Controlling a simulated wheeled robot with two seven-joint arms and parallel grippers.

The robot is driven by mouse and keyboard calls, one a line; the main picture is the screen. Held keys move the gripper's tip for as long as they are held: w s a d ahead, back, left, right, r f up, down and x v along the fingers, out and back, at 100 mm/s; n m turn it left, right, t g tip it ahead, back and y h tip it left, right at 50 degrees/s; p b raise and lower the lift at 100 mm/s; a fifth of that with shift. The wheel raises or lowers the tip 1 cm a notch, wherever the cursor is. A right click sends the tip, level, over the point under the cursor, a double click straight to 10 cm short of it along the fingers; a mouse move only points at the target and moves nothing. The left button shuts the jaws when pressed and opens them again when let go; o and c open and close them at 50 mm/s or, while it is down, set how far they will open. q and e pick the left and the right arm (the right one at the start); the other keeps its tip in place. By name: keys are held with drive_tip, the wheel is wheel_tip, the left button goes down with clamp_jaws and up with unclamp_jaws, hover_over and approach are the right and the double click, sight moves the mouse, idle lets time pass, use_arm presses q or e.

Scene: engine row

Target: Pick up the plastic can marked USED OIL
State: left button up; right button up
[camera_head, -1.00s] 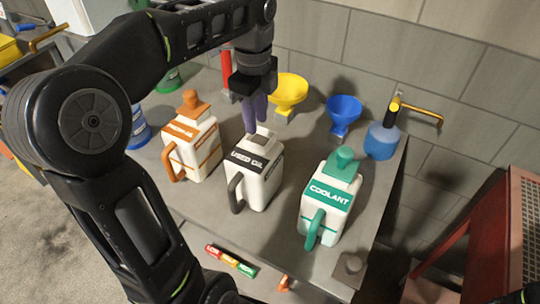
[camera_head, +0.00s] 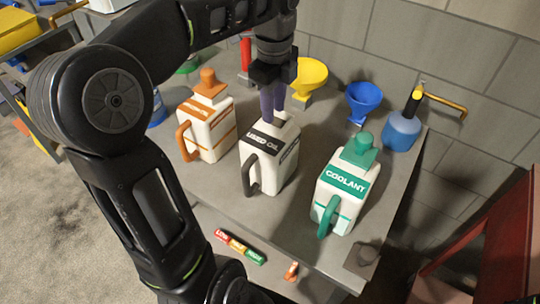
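The white can marked USED OIL (camera_head: 270,165) stands upright on the grey bench, between two similar cans. It has a black label and a dark handle (camera_head: 249,175) on its front left side. My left gripper (camera_head: 274,114) points down over the top of this can. Its two purple fingers look a little apart, with their tips at or just above the dark cap. Most of the cap is hidden, and I see no firm hold on it. My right gripper is out of view.
An orange-marked can (camera_head: 207,135) stands close on the left, a green COOLANT can (camera_head: 343,188) on the right. Behind are a yellow funnel (camera_head: 309,76), a blue funnel (camera_head: 362,102) and a blue bottle (camera_head: 402,130). The wall bounds the bench (camera_head: 300,235) behind.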

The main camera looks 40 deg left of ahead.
use_arm(q)
drive_tip(key=shift+w+a+f+p, duration=0.1)
drive_tip(key=shift+f+p, duration=0.2)
drive_tip(key=shift+f, duration=2.3)
clamp_jaws()
